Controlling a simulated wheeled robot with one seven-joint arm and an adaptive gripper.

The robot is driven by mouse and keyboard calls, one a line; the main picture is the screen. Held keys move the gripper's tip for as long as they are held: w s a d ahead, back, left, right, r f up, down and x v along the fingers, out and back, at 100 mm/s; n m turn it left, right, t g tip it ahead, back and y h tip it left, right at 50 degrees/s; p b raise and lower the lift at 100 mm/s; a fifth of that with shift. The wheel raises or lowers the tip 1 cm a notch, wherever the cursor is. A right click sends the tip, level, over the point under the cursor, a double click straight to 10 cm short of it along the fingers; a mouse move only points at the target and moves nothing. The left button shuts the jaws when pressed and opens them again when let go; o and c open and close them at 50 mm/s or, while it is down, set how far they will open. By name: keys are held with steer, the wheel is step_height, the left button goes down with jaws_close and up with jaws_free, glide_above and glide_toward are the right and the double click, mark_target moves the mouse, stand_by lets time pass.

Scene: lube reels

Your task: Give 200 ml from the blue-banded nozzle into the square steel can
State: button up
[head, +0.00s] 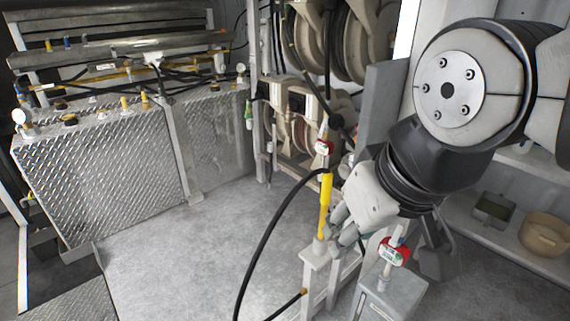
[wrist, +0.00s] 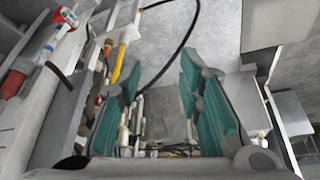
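My gripper (head: 345,228) hangs low in front of the reels, beside a yellow-sleeved nozzle (head: 326,200) standing in a post holder. In the wrist view the teal-padded fingers (wrist: 160,100) are wide apart with nothing gripped between them. The yellow nozzle (wrist: 120,58) shows there beyond the left finger. A second nozzle with a red-and-white meter (head: 393,252) stands right of the gripper. A square metal can (head: 494,209) sits on the right shelf, apparently the steel can.
A round tan tub (head: 543,235) stands beside the can. Hose reels (head: 345,40) hang at the back, with a green nozzle (head: 249,115) to their left. A black hose (head: 265,240) loops across the front. The diamond-plate tank (head: 100,180) is left; floor (head: 190,260) between is clear.

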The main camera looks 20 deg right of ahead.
jaws_close()
stand_by(1.0)
